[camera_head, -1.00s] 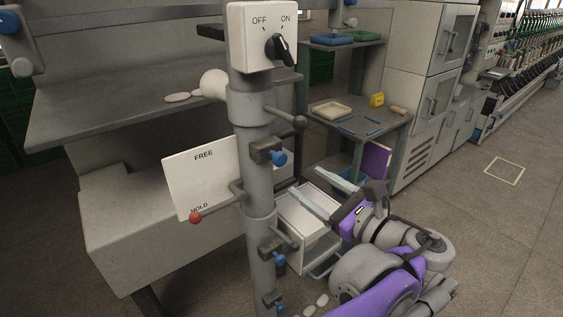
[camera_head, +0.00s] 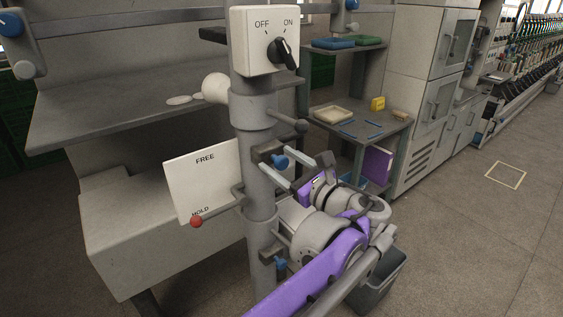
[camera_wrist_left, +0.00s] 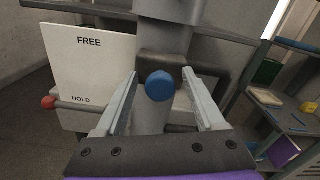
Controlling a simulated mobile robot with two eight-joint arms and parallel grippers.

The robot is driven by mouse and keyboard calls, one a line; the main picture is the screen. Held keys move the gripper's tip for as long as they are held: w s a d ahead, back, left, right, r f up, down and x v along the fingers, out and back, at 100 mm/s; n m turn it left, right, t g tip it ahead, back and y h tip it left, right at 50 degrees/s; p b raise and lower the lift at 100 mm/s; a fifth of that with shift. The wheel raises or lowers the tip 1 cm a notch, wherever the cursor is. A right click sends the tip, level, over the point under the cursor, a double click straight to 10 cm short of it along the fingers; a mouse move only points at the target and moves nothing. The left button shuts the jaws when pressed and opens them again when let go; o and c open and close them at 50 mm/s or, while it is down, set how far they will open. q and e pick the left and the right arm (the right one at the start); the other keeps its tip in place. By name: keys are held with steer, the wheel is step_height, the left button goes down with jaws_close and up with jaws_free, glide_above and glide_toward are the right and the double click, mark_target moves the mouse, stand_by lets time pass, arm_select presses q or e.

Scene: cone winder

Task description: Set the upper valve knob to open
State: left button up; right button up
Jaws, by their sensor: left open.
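The upper valve knob (camera_head: 281,162) is blue and sits on a dark block on the grey post (camera_head: 254,112). A lower blue knob (camera_head: 281,264) sits further down the same post. My left gripper (camera_head: 274,160) is open, with its fingers pointing at the post around the upper knob. In the left wrist view, the upper knob (camera_wrist_left: 160,86) lies between the two spread fingers, with a gap on each side. I cannot tell how deep it lies between them, nor which setting it has. My right gripper is not in view.
A white box (camera_head: 265,40) with an OFF/ON switch tops the post. A FREE/HOLD plate (camera_head: 203,178) with a red-knobbed lever (camera_head: 196,221) stands left of my gripper. A shelf (camera_head: 355,130) stands behind; open floor (camera_head: 450,240) lies right.

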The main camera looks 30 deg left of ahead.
arm_select(q)
jaws_close()
stand_by(1.4)
